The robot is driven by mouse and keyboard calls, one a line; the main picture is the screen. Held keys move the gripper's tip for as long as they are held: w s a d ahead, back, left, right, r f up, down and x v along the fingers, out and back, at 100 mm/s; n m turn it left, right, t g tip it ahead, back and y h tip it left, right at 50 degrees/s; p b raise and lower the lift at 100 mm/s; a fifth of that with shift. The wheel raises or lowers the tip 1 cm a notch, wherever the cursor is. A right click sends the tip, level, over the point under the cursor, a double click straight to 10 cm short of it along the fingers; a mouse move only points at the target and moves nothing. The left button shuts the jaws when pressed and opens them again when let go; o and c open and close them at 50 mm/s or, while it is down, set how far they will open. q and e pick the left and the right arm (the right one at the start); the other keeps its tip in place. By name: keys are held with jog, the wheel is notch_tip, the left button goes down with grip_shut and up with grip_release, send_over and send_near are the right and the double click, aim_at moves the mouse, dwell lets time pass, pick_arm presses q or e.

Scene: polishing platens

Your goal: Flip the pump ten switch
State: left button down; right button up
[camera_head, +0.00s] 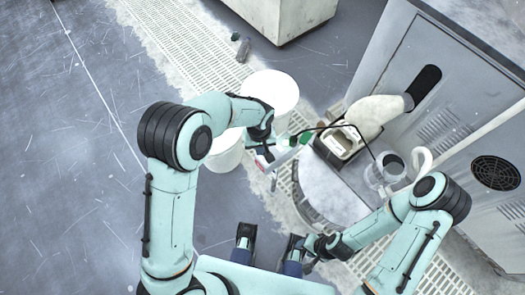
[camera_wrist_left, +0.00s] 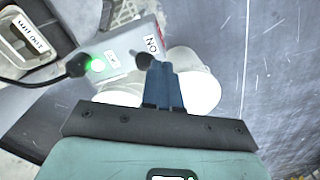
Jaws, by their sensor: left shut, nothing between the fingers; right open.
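A light grey switch box (camera_wrist_left: 122,44) shows in the left wrist view, with a lit green lamp (camera_wrist_left: 97,65), a small OFF-like label (camera_wrist_left: 113,58) and an upside-down ON label (camera_wrist_left: 152,44). A dark switch knob (camera_wrist_left: 142,61) sits between the labels. In the head view the box (camera_head: 284,152) is small and partly hidden by my left arm. My left gripper (camera_wrist_left: 161,64) is shut and empty, its blue fingertips right beside the knob; I cannot tell whether they touch. In the head view it is mostly hidden. My right gripper (camera_head: 268,246) is open and empty, low in the middle.
White round containers (camera_head: 270,90) stand on the floor behind my left gripper. A black cable (camera_head: 345,126) runs from the box toward a grey machine (camera_head: 425,75) at right. A cream hopper-like part (camera_head: 372,115) and a round grey platen (camera_head: 330,190) lie nearby. The left floor is clear.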

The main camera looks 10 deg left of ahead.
pick_arm(q)
notch_tip(320, 180, up, 4)
jog(key=p, duration=0.3)
jog(key=shift+r, duration=0.25)
dwell(0.3)
jog(key=s+a+f+g+h+p, duration=0.1)
jog(key=s+a+f+h+p, duration=0.15)
jog(key=s+f, duration=0.7)
jog(key=s+f+h+p, duration=0.1)
jog(key=s+f+p, duration=0.2)
jog(key=s, duration=1.2)
jog(key=shift+s+d+f+p, duration=0.2)
jog(key=shift+d+f+p, duration=0.15)
jog(key=shift+p, duration=0.2)
